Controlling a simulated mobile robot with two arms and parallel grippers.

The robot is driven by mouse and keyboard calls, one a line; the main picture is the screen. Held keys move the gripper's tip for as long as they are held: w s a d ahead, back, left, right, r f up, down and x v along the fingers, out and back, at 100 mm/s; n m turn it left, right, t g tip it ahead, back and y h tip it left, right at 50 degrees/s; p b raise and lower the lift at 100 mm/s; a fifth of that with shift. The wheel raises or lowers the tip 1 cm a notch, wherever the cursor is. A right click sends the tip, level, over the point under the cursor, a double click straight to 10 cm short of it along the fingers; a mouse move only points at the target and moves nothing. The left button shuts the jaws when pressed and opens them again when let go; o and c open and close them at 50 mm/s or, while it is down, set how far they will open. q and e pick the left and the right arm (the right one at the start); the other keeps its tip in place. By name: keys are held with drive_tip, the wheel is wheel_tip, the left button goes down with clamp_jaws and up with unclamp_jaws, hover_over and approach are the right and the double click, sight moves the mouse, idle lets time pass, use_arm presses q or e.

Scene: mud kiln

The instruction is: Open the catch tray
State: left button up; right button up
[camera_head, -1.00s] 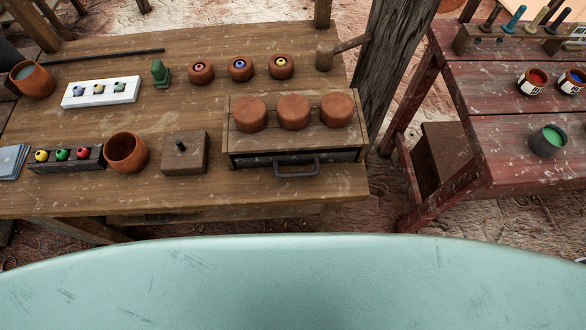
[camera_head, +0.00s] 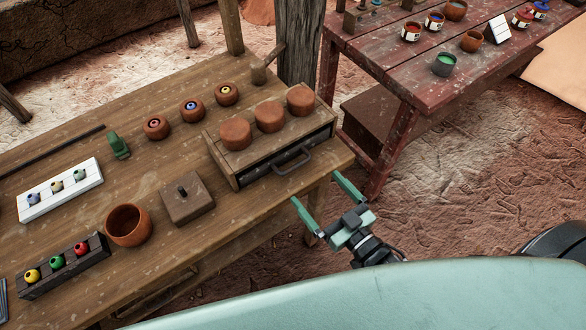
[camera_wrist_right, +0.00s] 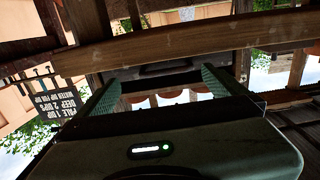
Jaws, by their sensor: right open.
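The catch tray (camera_head: 268,170) is a dark drawer in the front of a wooden box (camera_head: 222,163), with a dark bar handle (camera_head: 293,162). It looks shut. Three brown clay lumps sit on top of the box, the middle one (camera_head: 269,117) among them. My right gripper (camera_head: 317,188) is open and empty, in front of the handle and apart from it, near the table's front right corner. In the right wrist view, its green fingers (camera_wrist_right: 158,82) are spread, with the dark tray front (camera_wrist_right: 165,68) between them. My left gripper is not in view.
The wooden table (camera_head: 235,225) also holds a square block with a knob (camera_head: 187,200), a clay bowl (camera_head: 128,226), a rack of coloured balls (camera_head: 60,266) and a white holder (camera_head: 60,190). A red table (camera_head: 400,75) stands at the right. Open floor lies between.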

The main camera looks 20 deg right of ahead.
sight(297, 164)
drive_tip(key=shift+w+a+r, duration=0.4)
drive_tip(key=shift+w+a, duration=0.1)
drive_tip(key=shift+w, duration=0.15)
drive_tip(key=shift+w+a+r, duration=0.35)
drive_tip(key=shift+w+a, duration=0.1)
drive_tip(key=shift+w, duration=0.15)
drive_tip(key=p+x, duration=0.1)
drive_tip(key=x, duration=0.5)
drive_tip(key=shift+d, duration=0.1)
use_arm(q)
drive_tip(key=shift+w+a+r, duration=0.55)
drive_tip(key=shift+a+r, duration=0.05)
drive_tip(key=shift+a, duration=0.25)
